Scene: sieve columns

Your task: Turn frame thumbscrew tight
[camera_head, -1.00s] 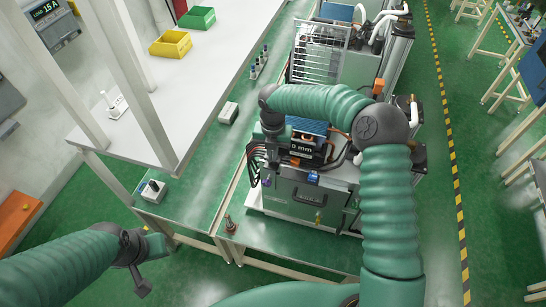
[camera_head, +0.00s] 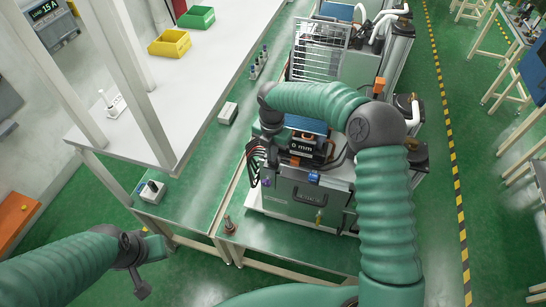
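The machine with a grey-green front panel (camera_head: 306,198) stands on the green bench, with a black "0 mm" display block (camera_head: 305,146) on top. My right arm reaches over this machine from the right. My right gripper (camera_head: 256,158) points down at the machine's left top edge, beside dark cables; its fingers are too small and dark to read. A small purple knob (camera_head: 266,182) shows below it on the panel's left side. I cannot tell which part is the frame thumbscrew. My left gripper (camera_head: 143,268) hangs at lower left, away from the bench; its fingers are unclear.
A second machine with a white wire rack (camera_head: 319,62) stands behind. A small white box with a black knob (camera_head: 152,191), a white block (camera_head: 228,113) and a reddish upright piece (camera_head: 229,226) sit on the bench. Yellow (camera_head: 170,43) and green (camera_head: 197,18) bins lie on the shelf.

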